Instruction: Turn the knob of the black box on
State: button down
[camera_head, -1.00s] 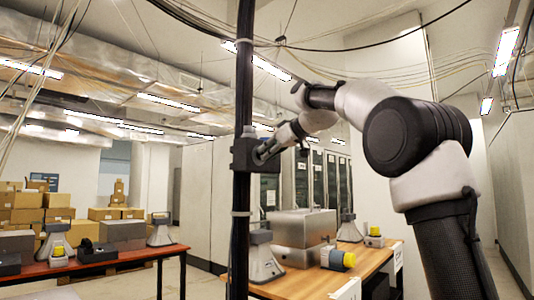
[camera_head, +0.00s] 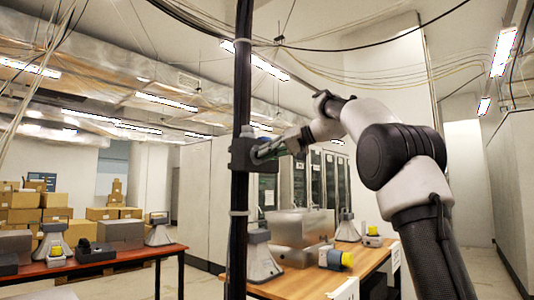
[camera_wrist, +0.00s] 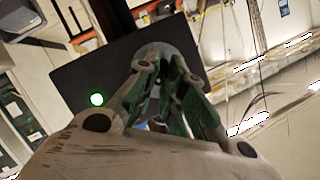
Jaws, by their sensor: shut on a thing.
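The black box (camera_head: 240,154) is fixed to a dark vertical pole left of centre in the head view. In the wrist view the black box (camera_wrist: 85,75) fills the middle, tilted, with a lit green light (camera_wrist: 97,99) on its face. A round grey knob (camera_wrist: 187,50) shows on the box behind my fingers. My gripper (camera_wrist: 158,66) is shut on the knob, its fingers partly hiding it. In the head view my gripper (camera_head: 261,152) reaches the box's right side.
The dark pole (camera_head: 241,90) runs from top to bottom of the head view. A wooden table (camera_head: 312,280) with metal boxes (camera_head: 301,228) stands below my arm. A red-topped table (camera_head: 120,263) is at left. Floor shows between the tables.

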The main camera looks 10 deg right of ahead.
jog(key=shift+f+m, duration=0.1)
jog(key=shift+m, duration=0.4)
jog(key=c, duration=1.5)
grip_release()
jog(key=shift+y, duration=0.3)
jog(key=shift+d, duration=0.15)
jog(key=v, duration=1.2)
